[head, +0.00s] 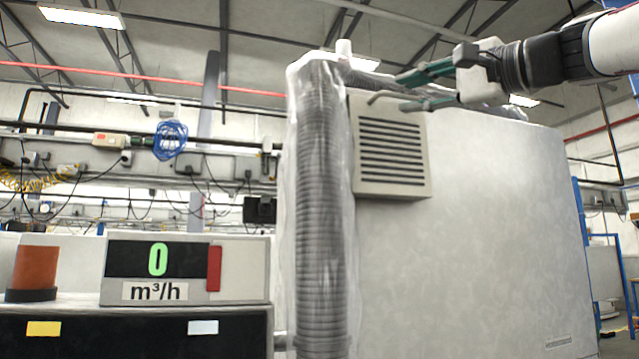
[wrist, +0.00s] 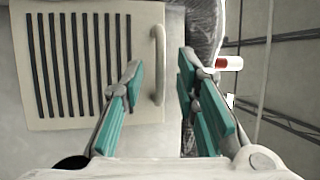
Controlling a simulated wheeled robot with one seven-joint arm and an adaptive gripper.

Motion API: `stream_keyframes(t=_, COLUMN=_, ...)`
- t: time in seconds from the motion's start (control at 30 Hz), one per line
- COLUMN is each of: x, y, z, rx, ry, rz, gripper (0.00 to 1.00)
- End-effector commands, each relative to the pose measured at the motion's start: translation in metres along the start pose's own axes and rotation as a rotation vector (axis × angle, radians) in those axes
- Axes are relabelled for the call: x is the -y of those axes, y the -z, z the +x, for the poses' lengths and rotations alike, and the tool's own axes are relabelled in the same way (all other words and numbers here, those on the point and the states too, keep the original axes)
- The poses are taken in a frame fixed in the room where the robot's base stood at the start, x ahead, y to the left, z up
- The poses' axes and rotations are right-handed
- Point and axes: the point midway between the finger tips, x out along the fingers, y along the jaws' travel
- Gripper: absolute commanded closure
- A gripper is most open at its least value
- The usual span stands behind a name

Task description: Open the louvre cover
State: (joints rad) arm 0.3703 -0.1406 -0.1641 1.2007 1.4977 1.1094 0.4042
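The louvre cover (head: 424,180) is a beige square panel with dark horizontal slats, lying shut against the large pale cabinet. A pale bar handle (head: 377,96) is at its top edge. In the wrist view the cover (wrist: 22,111) fills the left side, with the handle (wrist: 158,65) along its right edge. My gripper (head: 402,91) has teal finger pads and is open and empty. In the wrist view my gripper (wrist: 159,84) has one finger on each side of the handle in the picture. I cannot tell whether the handle is between the pads in depth; no contact shows.
A plastic-wrapped ribbed duct (head: 320,210) stands just left of the cover. A meter (head: 187,270) reading 0 m³/h and an orange cylinder (head: 36,267) stand on a dark-fronted bench at lower left. The cabinet face (head: 470,240) below and right of the cover is clear.

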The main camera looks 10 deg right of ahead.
Motion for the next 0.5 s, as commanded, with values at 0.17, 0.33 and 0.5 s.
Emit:
stream_keyframes(t=0.17, x=0.001, y=0.0, z=0.023, rx=0.001, ry=-0.001, rz=0.0, gripper=0.72)
stream_keyframes(t=0.33, x=0.0, y=0.0, z=0.032, rx=0.0, ry=0.0, rz=0.0, gripper=0.72)
stream_keyframes(t=0.5, x=0.0, y=0.0, z=0.033, rx=-0.001, ry=0.0, rz=0.0, gripper=0.72)
